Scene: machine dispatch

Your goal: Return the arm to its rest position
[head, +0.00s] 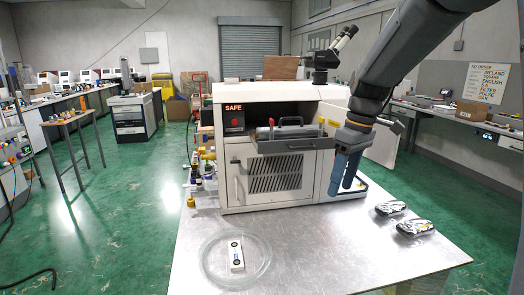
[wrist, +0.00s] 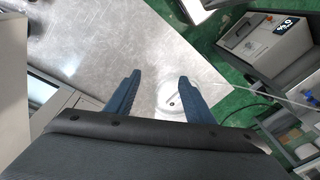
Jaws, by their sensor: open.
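My gripper (head: 346,173) hangs from my arm at the right of the head view, fingers pointing down in front of the right part of the machine (head: 275,150). In the wrist view my gripper (wrist: 157,82) shows two blue fingers, spread apart with nothing between them. The metal table (head: 310,240) lies below. The machine is a white cabinet with a "SAFE" label, a vented front door and an open grey drawer or tray (head: 288,143) above it. My arm covers part of the background at the right.
A clear round dish (head: 211,276) with a white two-knobbed piece (head: 236,256) lies at the table's front left. Two silver-black objects (head: 390,208) (head: 415,227) lie at the right. The table's front middle is clear.

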